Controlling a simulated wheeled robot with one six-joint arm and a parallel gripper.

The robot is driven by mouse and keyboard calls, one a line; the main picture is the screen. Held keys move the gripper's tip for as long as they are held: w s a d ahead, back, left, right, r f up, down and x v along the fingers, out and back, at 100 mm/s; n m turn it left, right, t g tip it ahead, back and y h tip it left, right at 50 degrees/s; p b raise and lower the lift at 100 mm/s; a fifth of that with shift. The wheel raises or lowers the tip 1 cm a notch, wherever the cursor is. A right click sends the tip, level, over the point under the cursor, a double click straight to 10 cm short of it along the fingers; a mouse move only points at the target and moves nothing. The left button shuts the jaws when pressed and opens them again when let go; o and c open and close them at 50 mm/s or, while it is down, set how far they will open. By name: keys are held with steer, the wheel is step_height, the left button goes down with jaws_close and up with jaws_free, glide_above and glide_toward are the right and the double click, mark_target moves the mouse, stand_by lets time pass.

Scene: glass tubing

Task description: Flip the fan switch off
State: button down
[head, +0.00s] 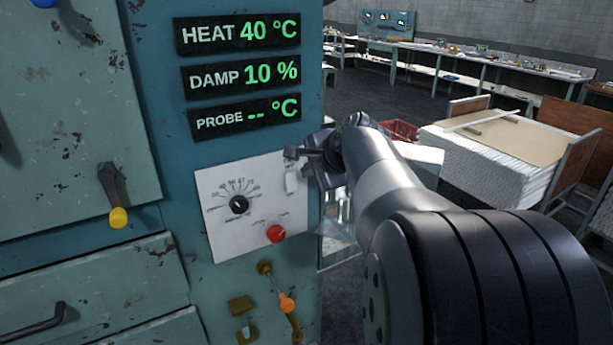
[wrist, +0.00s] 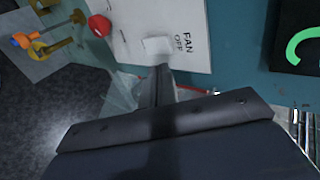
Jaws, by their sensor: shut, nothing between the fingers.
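The fan switch (wrist: 157,46) is a small white rocker on a white control plate, beside the printed words FAN and OFF in the wrist view. It also shows in the head view (head: 292,181) at the plate's right side. My gripper (wrist: 161,70) is shut and empty, with its fingertips close to the switch's edge. In the head view my gripper (head: 292,154) is just above the switch at the plate's upper right. I cannot tell whether the fingertips touch the switch. The switch's tilt is too small to read.
The white plate (head: 222,228) also carries a black dial (head: 239,205) and a red knob (head: 276,233). Displays (head: 240,73) sit above.

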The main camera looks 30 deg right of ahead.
steer(key=s+r, duration=0.4)
steer(key=r, duration=0.2)
steer(key=shift+s+b, duration=0.15)
steer(key=shift+b, duration=0.25)
steer(key=shift+d, duration=0.1)
